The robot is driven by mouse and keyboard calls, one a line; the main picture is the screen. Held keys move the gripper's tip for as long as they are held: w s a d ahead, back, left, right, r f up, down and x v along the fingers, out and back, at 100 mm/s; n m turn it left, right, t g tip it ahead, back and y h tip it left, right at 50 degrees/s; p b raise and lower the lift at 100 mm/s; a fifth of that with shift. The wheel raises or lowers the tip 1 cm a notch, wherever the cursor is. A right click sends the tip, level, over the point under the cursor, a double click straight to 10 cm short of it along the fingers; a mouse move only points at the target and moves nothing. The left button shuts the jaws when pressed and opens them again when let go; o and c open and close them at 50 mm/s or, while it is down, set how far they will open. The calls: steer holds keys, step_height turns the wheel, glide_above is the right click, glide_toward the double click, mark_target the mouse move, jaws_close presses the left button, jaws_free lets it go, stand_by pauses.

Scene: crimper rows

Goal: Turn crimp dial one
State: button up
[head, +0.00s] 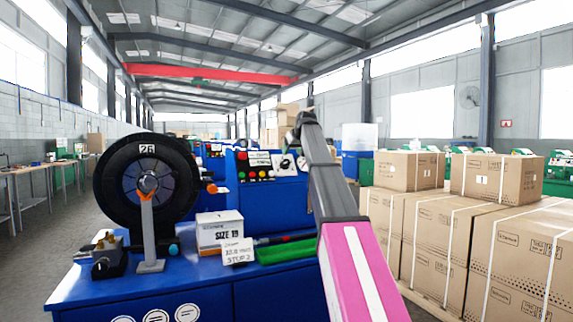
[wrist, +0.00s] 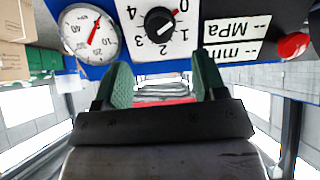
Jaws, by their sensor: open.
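The crimp dial (wrist: 158,23) is a round black knob on a white plate numbered from 0, on the blue control panel. In the wrist view, which is upside down, a red mark on it lies near 0. In the head view the dial (head: 286,163) is small, just left of my arm. My gripper (wrist: 163,82) is open, with two green-padded fingers apart and nothing between them. The dial appears beyond the fingertips, and I see no contact. In the head view my gripper (head: 304,122) is at the arm's far end, its fingers not clear.
A pressure gauge (wrist: 88,32), display labels (wrist: 233,30) and a red button (wrist: 293,46) flank the dial. A black reel marked 26 (head: 147,185), a SIZE 19 box (head: 219,232) and a green tray (head: 285,251) are on the bench. Strapped cartons (head: 500,235) stand right.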

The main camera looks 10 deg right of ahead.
mark_target(287, 162)
steer(key=x, duration=0.8)
steer(key=shift+w+f, duration=0.2)
steer(key=c, duration=0.9)
